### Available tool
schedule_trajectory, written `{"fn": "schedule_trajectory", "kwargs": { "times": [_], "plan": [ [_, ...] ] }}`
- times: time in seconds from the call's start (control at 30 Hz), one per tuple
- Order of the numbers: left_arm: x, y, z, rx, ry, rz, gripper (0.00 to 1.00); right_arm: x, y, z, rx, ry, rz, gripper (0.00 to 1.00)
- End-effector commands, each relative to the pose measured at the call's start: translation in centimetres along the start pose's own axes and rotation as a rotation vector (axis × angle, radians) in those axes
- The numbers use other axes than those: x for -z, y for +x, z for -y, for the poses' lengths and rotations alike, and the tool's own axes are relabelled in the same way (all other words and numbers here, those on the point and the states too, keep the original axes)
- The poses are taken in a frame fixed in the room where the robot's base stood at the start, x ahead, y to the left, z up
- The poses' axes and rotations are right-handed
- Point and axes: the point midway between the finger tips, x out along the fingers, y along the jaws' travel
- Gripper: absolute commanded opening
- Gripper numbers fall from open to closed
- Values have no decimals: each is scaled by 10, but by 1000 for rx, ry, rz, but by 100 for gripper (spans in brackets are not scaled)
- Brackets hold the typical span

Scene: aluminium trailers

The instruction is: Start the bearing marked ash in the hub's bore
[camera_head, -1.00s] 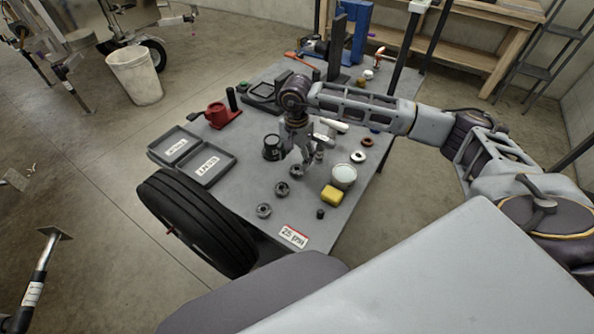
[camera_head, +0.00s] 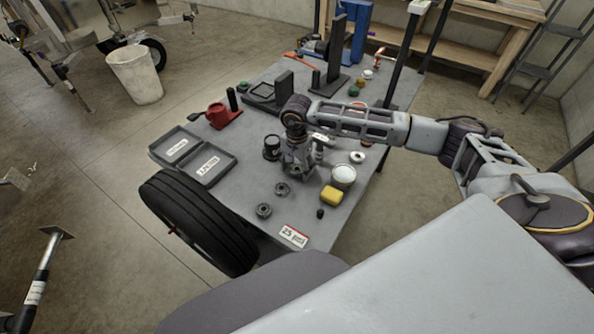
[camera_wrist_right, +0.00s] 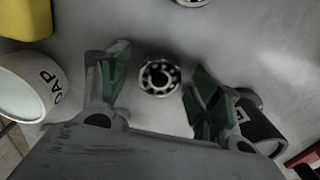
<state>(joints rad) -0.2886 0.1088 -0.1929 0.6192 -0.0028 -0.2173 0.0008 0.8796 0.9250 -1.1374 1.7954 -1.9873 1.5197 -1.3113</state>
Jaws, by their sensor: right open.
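Dark ring bearings lie on the grey table. One bearing (camera_wrist_right: 160,77) shows in the right wrist view, flat on the table between the spread fingers of my right gripper (camera_wrist_right: 158,88). The fingers are apart and not visibly touching it. Another bearing (camera_wrist_right: 192,1) is cut by the top edge there. In the head view, two bearings (camera_head: 281,188) and (camera_head: 264,210) lie in front of my right gripper (camera_head: 297,174), which hides the one below it. I cannot read an ash mark on any bearing. I cannot make out the hub. My left gripper is not in view.
On the table (camera_head: 240,190), a white soap tub (camera_head: 343,176) and yellow block (camera_head: 331,195) stand right of the gripper; a black can (camera_head: 271,148) stands left. Labelled trays (camera_head: 208,163) and a red tool (camera_head: 222,115) lie farther left. A tyre (camera_head: 195,220) stands at the near left edge.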

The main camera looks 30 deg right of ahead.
Motion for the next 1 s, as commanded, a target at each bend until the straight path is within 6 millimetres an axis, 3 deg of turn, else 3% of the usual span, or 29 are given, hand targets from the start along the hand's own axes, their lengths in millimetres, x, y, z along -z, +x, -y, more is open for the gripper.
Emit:
{"fn": "schedule_trajectory", "kwargs": {
  "times": [0.23, 0.6, 1.0],
  "plan": [
    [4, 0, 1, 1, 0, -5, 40, 0, 0, 0, 0, 0, 0, 62],
    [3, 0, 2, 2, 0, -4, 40, 0, 0, 0, 0, 0, 0, 14],
    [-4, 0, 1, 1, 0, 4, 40, 0, -6, 1, 2, 0, -1, 13]
  ]
}}
